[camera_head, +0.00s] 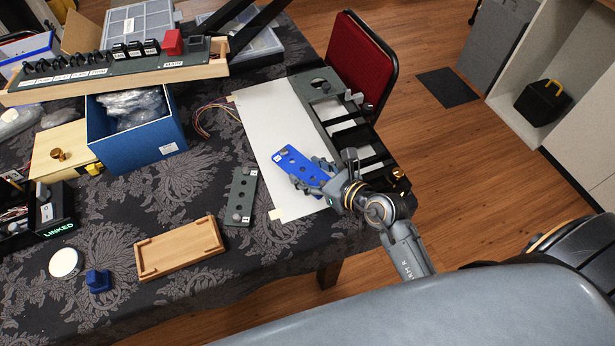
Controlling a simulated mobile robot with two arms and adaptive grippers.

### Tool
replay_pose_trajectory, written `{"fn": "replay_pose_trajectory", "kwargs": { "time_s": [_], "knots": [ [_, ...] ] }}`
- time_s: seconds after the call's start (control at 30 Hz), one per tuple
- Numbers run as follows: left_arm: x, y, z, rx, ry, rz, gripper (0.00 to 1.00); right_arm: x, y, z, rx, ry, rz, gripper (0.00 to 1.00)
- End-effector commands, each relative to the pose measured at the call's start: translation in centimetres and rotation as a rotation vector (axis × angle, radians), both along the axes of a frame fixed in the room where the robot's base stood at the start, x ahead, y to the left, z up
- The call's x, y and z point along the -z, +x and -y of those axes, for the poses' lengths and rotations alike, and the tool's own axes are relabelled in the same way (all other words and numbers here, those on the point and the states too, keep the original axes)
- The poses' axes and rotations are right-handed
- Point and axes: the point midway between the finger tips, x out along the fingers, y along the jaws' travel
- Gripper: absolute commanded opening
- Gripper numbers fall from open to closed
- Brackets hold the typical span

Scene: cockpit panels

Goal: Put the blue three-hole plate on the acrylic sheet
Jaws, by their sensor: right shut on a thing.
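The blue three-hole plate (296,162) is a flat blue strip with a small white label at its upper left end. My right gripper (313,180) is shut on its lower right end, and the fingers hide part of that end. The white acrylic sheet (262,112) lies flat at the right side of the table, with pieces of tape at its edge. The plate is over the sheet, tilted in the picture; I cannot tell whether it touches it. My left gripper is not in view.
A dark frame panel (318,95) with cutouts borders the sheet's right side. A grey holed plate (241,190) lies left of the sheet. A wooden tray (178,248), a blue box (140,140) and a long switch panel (120,72) stand farther left. A red chair (358,60) is behind the table.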

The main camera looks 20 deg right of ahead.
Motion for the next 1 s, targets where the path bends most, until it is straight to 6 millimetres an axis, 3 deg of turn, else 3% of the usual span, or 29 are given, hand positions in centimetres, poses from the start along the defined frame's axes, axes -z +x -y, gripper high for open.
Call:
{"fn": "replay_pose_trajectory", "kwargs": {
  "time_s": [0.27,0.43,0.83,0.87,0.93,1.0],
  "knots": [
    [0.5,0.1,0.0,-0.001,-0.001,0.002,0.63,2.3,1.7,0.2,-0.001,0.0,-0.001,0.17],
    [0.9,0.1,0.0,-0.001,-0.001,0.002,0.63,4.6,1.6,0.1,-0.001,0.0,-0.001,0.17],
    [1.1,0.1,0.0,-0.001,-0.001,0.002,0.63,5.2,1.5,0.1,0.0,0.0,0.001,0.17],
    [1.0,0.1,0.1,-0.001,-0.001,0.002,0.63,5.1,1.5,0.1,-0.001,0.0,0.0,0.64],
    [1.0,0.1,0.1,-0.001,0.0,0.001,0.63,5.1,1.5,0.1,-0.001,0.0,0.0,0.78],
    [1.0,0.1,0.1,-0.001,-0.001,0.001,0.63,5.1,1.5,0.1,-0.001,0.0,0.0,0.81]
  ]
}}
